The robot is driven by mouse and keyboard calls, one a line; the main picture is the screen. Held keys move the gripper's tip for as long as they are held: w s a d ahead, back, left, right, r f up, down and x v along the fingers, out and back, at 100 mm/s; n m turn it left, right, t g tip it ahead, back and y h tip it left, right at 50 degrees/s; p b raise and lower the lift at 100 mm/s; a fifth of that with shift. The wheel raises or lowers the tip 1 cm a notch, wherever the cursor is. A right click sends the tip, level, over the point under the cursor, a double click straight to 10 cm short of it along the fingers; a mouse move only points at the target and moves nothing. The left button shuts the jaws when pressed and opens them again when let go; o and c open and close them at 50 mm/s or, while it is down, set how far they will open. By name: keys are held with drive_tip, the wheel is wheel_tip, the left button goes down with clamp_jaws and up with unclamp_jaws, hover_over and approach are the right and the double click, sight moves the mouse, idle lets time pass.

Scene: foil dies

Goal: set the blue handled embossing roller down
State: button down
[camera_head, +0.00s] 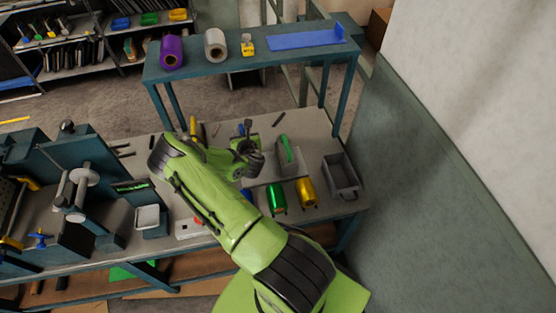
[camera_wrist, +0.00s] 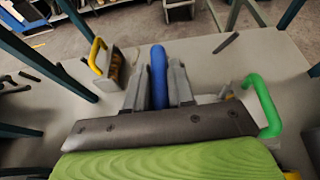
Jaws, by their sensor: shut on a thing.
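My gripper (camera_wrist: 157,85) is shut on the blue handle of the embossing roller (camera_wrist: 158,58), whose handle stands between the two grey fingers in the wrist view. The roller's lower part is hidden by the fingers and palm, and I cannot tell whether it touches the worktop. In the head view my gripper (camera_head: 249,158) is over the workbench (camera_head: 222,133), mostly hidden behind my wrist.
A grey bin (camera_head: 341,176) stands at the right end. A raised shelf (camera_head: 215,68) runs behind the bench. A press (camera_head: 75,190) stands at left.

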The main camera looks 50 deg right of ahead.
drive_tip(key=shift+s+d+f, duration=0.1)
drive_tip(key=shift+s+d, duration=0.15)
drive_tip(key=shift+d, duration=0.4)
drive_tip(key=shift+s+d, duration=0.2)
drive_tip(key=shift+d, duration=0.4)
drive_tip(key=shift+h, duration=0.3)
wheel_tip(320, 180, down, 6)
drive_tip(key=shift+d+r+b, duration=0.1)
drive_tip(key=shift+b, duration=0.95)
drive_tip(key=shift+f, duration=2.1)
drive_tip(key=shift+f+b, duration=0.1)
drive_tip(key=shift+b, duration=0.25)
drive_tip(key=shift+f, duration=0.1)
drive_tip(key=c, duration=1)
unclamp_jaws()
drive_tip(key=shift+s, duration=0.15)
drive_tip(key=shift+o, duration=0.2)
